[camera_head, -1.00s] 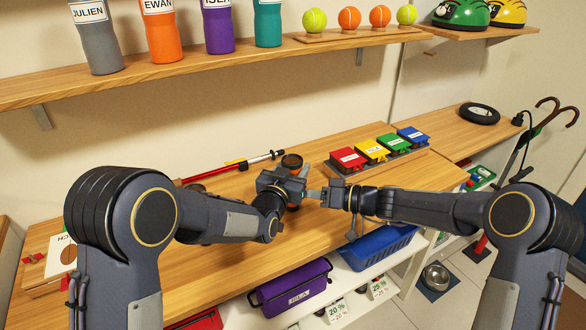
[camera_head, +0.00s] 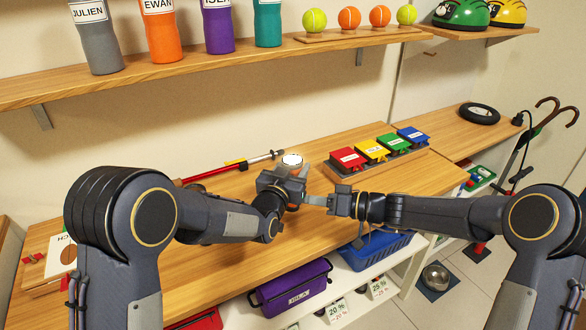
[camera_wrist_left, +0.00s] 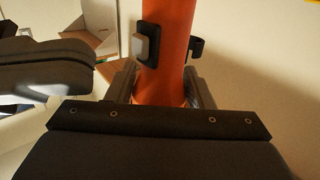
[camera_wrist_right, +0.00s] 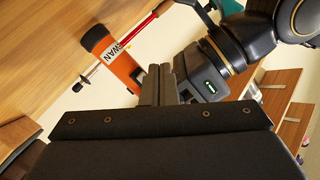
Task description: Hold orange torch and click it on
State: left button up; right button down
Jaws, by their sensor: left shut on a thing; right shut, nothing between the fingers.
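The orange torch (camera_wrist_left: 168,55) stands between the fingers of my left gripper (camera_wrist_left: 162,95), which is shut on it. Its grey button (camera_wrist_left: 141,47) in a dark mount shows in the left wrist view. In the head view the torch's round lens (camera_head: 292,160) is bright white above my left gripper (camera_head: 291,187). My right gripper (camera_head: 308,199) is shut and empty beside the torch. In the right wrist view the torch (camera_wrist_right: 117,65) has a white EWAN label and lies beyond the shut fingers of my right gripper (camera_wrist_right: 158,85), which appear apart from it.
A red pole (camera_head: 212,172) lies on the wooden bench (camera_head: 225,265) behind my left gripper. Red, yellow, green and blue boxes (camera_head: 378,150) stand at the back right. A shelf (camera_head: 180,84) with tumblers and balls runs above. A purple case (camera_head: 292,288) and blue basket (camera_head: 375,250) are below.

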jog(key=shift+s+d, duration=0.35)
jog(key=shift+s, duration=0.4)
jog(key=shift+s+d, duration=0.3)
jog(key=shift+s, duration=0.4)
jog(key=shift+s+d, duration=0.35)
jog(key=shift+s, duration=0.4)
pick_arm(q)
jog(key=o, duration=1.1)
jog(key=shift+o, duration=0.2)
